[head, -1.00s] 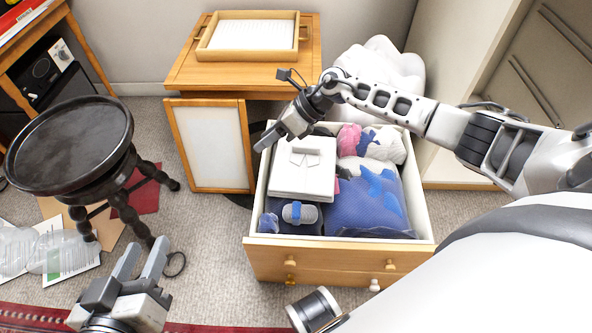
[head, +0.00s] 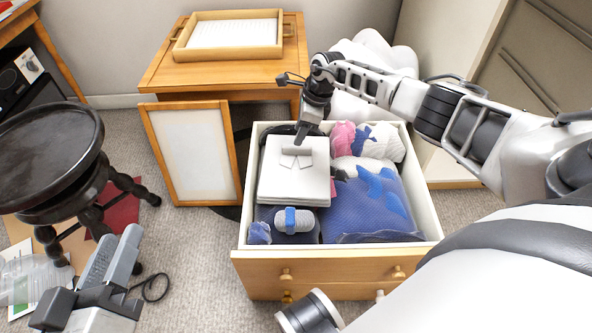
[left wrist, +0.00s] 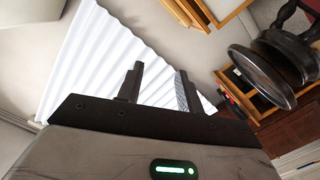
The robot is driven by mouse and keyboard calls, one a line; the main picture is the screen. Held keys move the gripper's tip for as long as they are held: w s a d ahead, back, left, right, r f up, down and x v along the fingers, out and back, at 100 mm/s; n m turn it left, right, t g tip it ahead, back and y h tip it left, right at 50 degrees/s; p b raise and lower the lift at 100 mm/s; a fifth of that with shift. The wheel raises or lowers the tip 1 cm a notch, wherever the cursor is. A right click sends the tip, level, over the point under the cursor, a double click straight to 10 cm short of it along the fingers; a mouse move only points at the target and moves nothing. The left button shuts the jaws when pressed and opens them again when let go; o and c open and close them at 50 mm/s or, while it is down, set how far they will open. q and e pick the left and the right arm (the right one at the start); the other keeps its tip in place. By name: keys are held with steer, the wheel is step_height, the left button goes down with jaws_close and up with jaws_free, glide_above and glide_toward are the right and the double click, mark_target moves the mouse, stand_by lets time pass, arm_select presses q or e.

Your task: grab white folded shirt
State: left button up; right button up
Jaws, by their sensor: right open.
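The white folded shirt (head: 286,187) lies flat on a stack at the left of the open drawer (head: 340,258), its collar toward the back. My right gripper (head: 302,136) is over the shirt's back edge and points down. Its jaws are open, though the fingers overlap from this angle; I cannot tell whether they touch the shirt. My left gripper (head: 118,252) is low at the lower left, away from the drawer. In the left wrist view its two fingers (left wrist: 159,87) stand apart with nothing between them.
A blue mesh-like bundle (head: 365,205), a pink bundle (head: 342,136) and a grey roll with a blue band (head: 293,220) share the drawer. A dark round stool (head: 48,150) stands left. A wooden tray (head: 228,50) rests on the cabinet. Carpet (head: 190,245) between stool and drawer is clear.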

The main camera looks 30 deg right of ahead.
mark_target(296, 164)
steer(key=shift+f, duration=0.45)
steer(key=b+x, duration=0.3)
steer(key=x, duration=0.1)
steer(key=shift+s+d+f, duration=0.25)
steer(key=shift+s, duration=0.05)
arm_select(q)
steer(key=r+m+t, duration=0.1)
steer(key=w+r+m+t, duration=0.1)
steer(key=r, duration=0.1)
steer(key=w+r+m+t+h, duration=0.1)
steer(key=shift+w+a+r, duration=0.15)
steer(key=shift+a+r, duration=0.15)
steer(key=shift+a, duration=0.1)
arm_select(e)
jaws_close()
